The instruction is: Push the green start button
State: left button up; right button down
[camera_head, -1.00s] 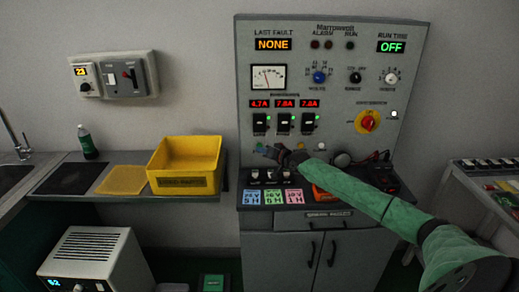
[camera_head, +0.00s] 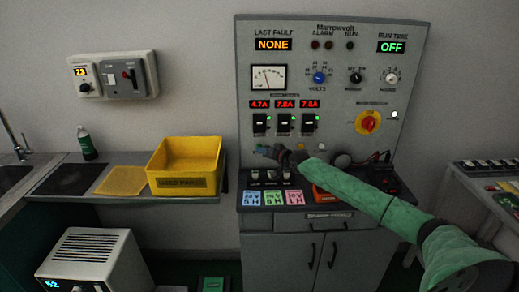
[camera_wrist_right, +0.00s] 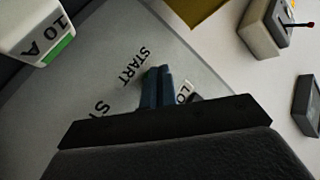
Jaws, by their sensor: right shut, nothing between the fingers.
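The grey control panel (camera_head: 340,85) stands upright against the wall in the head view, and its lower part is partly covered by my right arm. My right gripper (camera_head: 264,149) is at the lower left of the panel, shut and empty. In the right wrist view its two blue fingertips (camera_wrist_right: 158,73) are together, just beside the printed START label (camera_wrist_right: 133,66). I cannot make out the green start button itself; the fingers may hide it. Whether the tips touch the panel, I cannot tell. My left gripper is not in view.
A yellow bin (camera_head: 184,185) stands on the left counter. Coloured cards (camera_head: 290,198) lie on the ledge below. A 10 A breaker (camera_wrist_right: 42,25) is close in the wrist view.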

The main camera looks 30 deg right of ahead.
jog(key=shift+w+d+b, duration=0.15)
jog(key=shift+w+b, duration=0.15)
jog(key=shift+b, duration=0.25)
dwell(0.5)
jog(key=shift+r, duration=0.1)
dwell(0.3)
jog(key=shift+s+a+p, duration=0.45)
jog(key=shift+s+p, duration=0.3)
jog(key=shift+p, duration=0.45)
